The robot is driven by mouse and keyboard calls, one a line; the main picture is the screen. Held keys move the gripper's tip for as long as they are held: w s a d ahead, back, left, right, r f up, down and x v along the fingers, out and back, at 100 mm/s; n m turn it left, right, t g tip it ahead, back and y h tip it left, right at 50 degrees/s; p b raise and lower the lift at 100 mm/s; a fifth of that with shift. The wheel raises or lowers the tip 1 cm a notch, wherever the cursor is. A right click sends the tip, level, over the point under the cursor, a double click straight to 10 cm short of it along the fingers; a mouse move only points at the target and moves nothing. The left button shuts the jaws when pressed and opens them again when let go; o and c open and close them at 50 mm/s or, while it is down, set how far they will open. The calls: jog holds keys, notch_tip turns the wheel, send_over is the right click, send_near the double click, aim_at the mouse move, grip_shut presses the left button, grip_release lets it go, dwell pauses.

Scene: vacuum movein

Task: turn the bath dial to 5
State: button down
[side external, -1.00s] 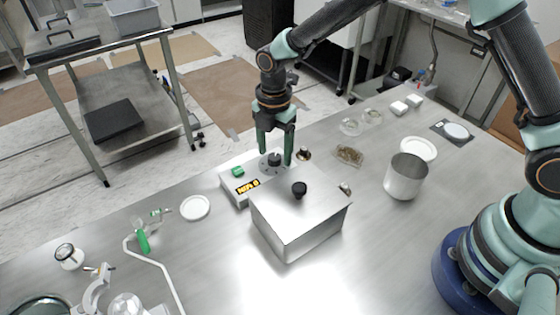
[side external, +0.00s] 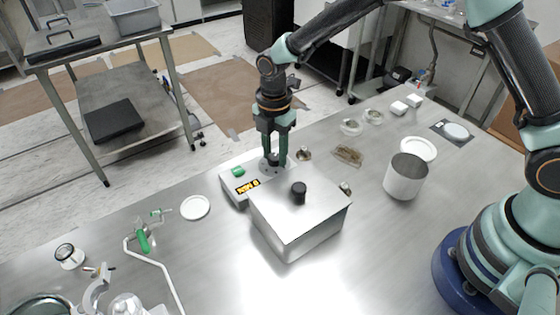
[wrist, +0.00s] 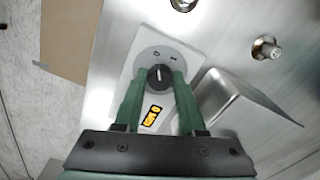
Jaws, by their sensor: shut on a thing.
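The bath dial (wrist: 158,73) is a dark round knob with a light pointer line on a grey round plate. It sits on the white control box (side external: 229,181), which has a yellow-lit display (side external: 247,187) and a green switch (side external: 238,171). The display's characters are too small to read surely. My gripper (side external: 273,161) points down over the dial, with one green finger on each side of the knob. In the wrist view my gripper (wrist: 159,76) is shut on the dial. The fingers hide part of the plate and its marks.
A steel box (side external: 300,230) with a black lid knob (side external: 298,192) stands close in front of the dial. A metal fitting (side external: 304,153) is just right of it. A steel beaker (side external: 405,177) stands farther right.

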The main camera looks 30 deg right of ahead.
jog(key=m, duration=1.3)
jog(key=shift+s+r, duration=0.1)
jog(key=m, duration=1.2)
jog(key=shift+a+m, duration=0.15)
jog(key=shift+m, duration=0.15)
jog(key=m, duration=1.1)
jog(key=shift+m, duration=0.4)
jog(key=m, duration=1.1)
jog(key=shift+m, duration=0.4)
